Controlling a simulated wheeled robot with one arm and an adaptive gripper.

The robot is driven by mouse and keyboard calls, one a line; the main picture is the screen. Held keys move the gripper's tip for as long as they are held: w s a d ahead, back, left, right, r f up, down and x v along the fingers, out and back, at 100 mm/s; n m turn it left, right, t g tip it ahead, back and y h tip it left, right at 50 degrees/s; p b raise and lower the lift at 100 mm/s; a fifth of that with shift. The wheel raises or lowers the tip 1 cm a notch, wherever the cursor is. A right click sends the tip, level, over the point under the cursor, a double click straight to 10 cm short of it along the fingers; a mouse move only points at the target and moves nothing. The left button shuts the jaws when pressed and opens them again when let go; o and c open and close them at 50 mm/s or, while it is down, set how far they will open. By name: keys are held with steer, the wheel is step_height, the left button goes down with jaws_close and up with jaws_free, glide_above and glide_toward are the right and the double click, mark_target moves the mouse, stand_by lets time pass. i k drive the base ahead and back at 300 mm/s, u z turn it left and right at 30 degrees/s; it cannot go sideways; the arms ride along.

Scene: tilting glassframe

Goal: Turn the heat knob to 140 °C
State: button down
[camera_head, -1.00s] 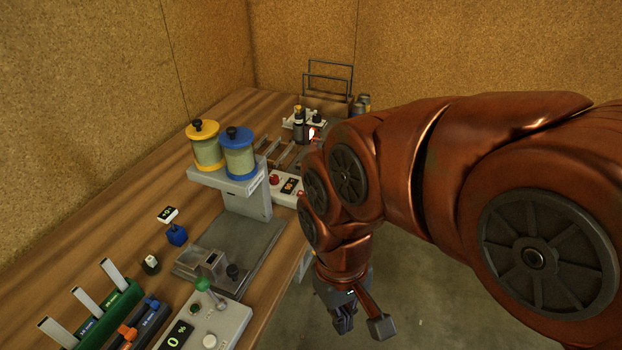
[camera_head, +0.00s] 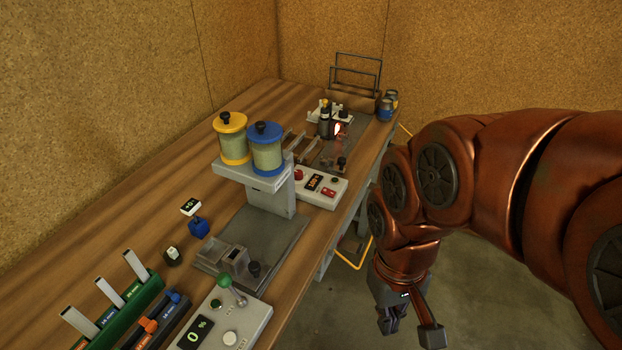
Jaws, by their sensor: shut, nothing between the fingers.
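A light grey control box (camera_head: 318,201) stands at the table's front edge. It has a small dark display (camera_head: 314,182) with orange digits too small to read surely. A red knob or button (camera_head: 298,175) sits left of the display and another red part (camera_head: 328,192) at its right. Which of these is the heat knob I cannot tell. My gripper (camera_head: 391,319) hangs off the table's front side, over the floor, lower right of the box and well apart from it. It is shut and empty.
A stand with yellow (camera_head: 231,137) and blue-capped jars (camera_head: 266,147) is left of the box. A grey panel with a green-topped lever (camera_head: 230,290) and a green rack (camera_head: 130,305) are at front left. A glowing burner-like spot (camera_head: 337,129) is behind the box.

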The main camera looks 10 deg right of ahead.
mark_target(298, 174)
steer(key=u, duration=0.05)
steer(key=k, duration=0.5)
steer(key=z, duration=1.4)
steer(key=i, duration=0.95)
steer(key=u, duration=2.6)
steer(key=i, duration=0.5)
steer(key=z, duration=0.05)
